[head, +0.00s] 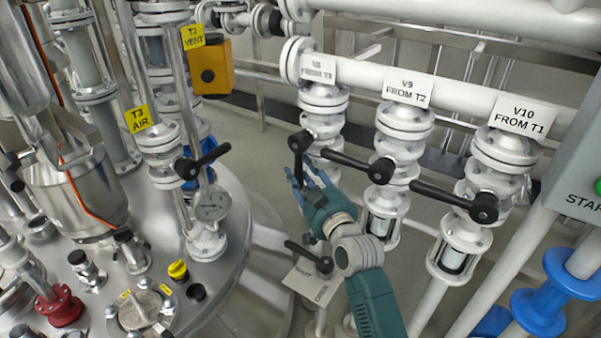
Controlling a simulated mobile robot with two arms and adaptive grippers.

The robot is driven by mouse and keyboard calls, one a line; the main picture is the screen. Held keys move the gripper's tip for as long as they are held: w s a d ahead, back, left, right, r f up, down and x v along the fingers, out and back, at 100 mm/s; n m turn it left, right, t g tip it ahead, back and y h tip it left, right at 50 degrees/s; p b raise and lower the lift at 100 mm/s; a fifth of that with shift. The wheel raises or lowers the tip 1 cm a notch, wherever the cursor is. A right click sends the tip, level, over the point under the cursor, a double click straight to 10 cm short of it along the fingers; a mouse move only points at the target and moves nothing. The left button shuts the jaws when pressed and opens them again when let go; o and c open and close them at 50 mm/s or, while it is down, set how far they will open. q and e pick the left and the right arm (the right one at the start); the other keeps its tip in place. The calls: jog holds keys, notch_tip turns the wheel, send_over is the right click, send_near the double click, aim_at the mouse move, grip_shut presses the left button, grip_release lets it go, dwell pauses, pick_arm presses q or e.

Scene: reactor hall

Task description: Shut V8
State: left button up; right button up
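Valve V8 (322,97) is a white flanged valve under a tag reading V8 FROM T3 (318,69), left of V9 and V10 in the head view. Its black lever (298,148) hangs down from its hub, in line with the pipe. My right gripper (300,170) reaches up from below to the lower part of this lever. Its blue fingers look spread, one on each side of the lever. Contact with the lever cannot be made out. The lever's lower end is partly hidden by the fingers. My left gripper is not in view.
Valves V9 (402,123) and V10 (502,152) stand to the right, their black levers crosswise, pointing left. V9's lever tip is close above my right gripper. A steel vessel lid with fittings (160,240) fills the left. Another black lever (306,256) is below my gripper.

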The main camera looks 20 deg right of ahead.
jog(key=shift+w, duration=0.6)
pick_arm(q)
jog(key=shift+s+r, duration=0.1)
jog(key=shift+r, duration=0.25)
pick_arm(e)
grip_shut()
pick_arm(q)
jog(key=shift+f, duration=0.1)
